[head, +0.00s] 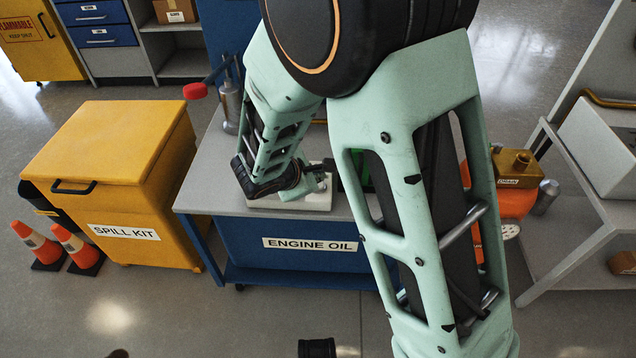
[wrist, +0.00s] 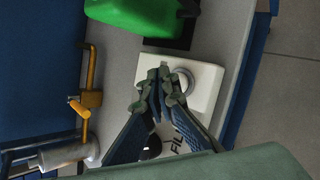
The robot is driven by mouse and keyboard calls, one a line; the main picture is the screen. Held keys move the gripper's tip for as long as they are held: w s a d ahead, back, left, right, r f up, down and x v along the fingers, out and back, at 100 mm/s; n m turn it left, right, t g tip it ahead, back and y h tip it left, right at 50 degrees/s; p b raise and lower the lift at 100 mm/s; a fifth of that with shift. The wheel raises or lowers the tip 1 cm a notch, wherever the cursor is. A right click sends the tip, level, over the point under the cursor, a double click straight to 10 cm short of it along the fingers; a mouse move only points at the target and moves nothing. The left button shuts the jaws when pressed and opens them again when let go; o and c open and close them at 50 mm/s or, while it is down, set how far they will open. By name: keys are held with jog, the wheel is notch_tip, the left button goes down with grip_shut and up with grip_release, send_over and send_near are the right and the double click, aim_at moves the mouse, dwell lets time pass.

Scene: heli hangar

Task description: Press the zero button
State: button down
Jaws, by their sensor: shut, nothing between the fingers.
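A white box (wrist: 207,88) lies on the grey cart top, and it also shows in the head view (head: 318,202). A round pale button with a grey rim (wrist: 185,80) on the box is partly hidden by my gripper (wrist: 164,76); I cannot read a zero mark on it. My gripper is shut and empty, its fingertips over the box right beside the button. I cannot tell whether they touch it. A label with the letters "FIL" and a dark round part show between the fingers. In the head view my gripper (head: 322,175) is low over the box.
The blue cart (head: 250,240) reads "ENGINE OIL". A yellow spill kit bin (head: 110,165) stands left, a grey shelf (head: 575,215) right.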

jog(key=shift+f, duration=0.1)
jog(key=shift+f+b, duration=0.4)
jog(key=shift+b, duration=0.25)
jog(key=shift+f+b, duration=0.4)
jog(key=shift+b, duration=0.1)
dwell(0.4)
jog(key=shift+r, duration=0.1)
jog(key=shift+r+p, duration=0.55)
jog(key=shift+r, duration=0.25)
jog(key=shift+r+p, duration=1.85)
jog(key=shift+r, duration=0.7)
jog(key=shift+f, duration=0.1)
